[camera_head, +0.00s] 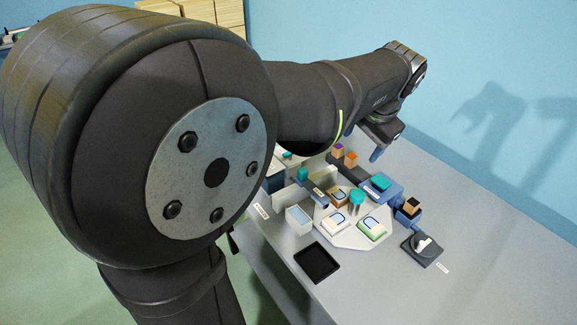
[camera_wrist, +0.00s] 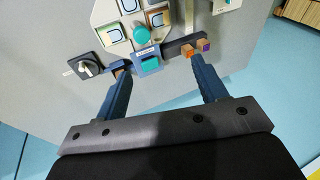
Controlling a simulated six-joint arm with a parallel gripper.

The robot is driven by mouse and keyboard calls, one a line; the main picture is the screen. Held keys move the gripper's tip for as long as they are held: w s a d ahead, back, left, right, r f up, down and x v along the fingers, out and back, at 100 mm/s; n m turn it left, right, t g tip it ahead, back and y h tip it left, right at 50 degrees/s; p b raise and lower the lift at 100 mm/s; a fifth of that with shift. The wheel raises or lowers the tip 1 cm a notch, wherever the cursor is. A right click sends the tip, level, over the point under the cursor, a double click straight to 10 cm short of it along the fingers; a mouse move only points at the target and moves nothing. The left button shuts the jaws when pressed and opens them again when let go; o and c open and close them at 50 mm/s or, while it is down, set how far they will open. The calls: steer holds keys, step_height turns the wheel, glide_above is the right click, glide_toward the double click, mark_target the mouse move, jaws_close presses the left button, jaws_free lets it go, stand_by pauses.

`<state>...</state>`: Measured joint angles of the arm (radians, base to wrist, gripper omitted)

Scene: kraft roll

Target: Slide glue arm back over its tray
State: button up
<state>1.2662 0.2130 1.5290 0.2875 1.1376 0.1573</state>
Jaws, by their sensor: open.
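I cannot tell for sure which part is the glue arm. A blue block with a teal pad (camera_head: 380,183) stands at the right rim of the pale many-sided plate; it also shows in the wrist view (camera_wrist: 148,63). A dark bar (camera_head: 364,172) runs back from it, with an orange and a purple-topped block on its far end. No tray is clearly identifiable as the glue tray. My gripper (camera_wrist: 159,68) is open and empty, its blue fingers apart; in the head view it hangs above and behind the bar (camera_head: 383,142).
The pale plate (camera_head: 345,240) carries several framed tiles and a teal-topped post (camera_head: 356,199). A black tray (camera_head: 317,262) lies in front. The table's right side is clear.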

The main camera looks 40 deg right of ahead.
steer(key=w+n, duration=0.2)
steer(key=w, duration=0.1)
steer(key=w+f+n+g+y, duration=0.1)
steer(key=w+n, duration=0.2)
steer(key=w+f+n, duration=0.1)
steer(key=w+n, duration=0.2)
steer(key=shift+w+d+f, duration=0.1)
steer(key=shift+d+f, duration=0.15)
steer(key=shift+d, duration=0.15)
steer(key=c, duration=0.3)
steer(key=n+g+y, duration=0.1)
steer(key=n+g, duration=0.2)
steer(key=n, duration=0.6)
glide_above(302, 170)
step_height(302, 170, down, 3)
steer(key=f, duration=1.7)
steer(key=shift+w+d+f, duration=0.1)
steer(key=shift+d+f, duration=0.1)
steer(key=shift+f, duration=0.05)
steer(key=shift+a, duration=0.1)
jaws_close()
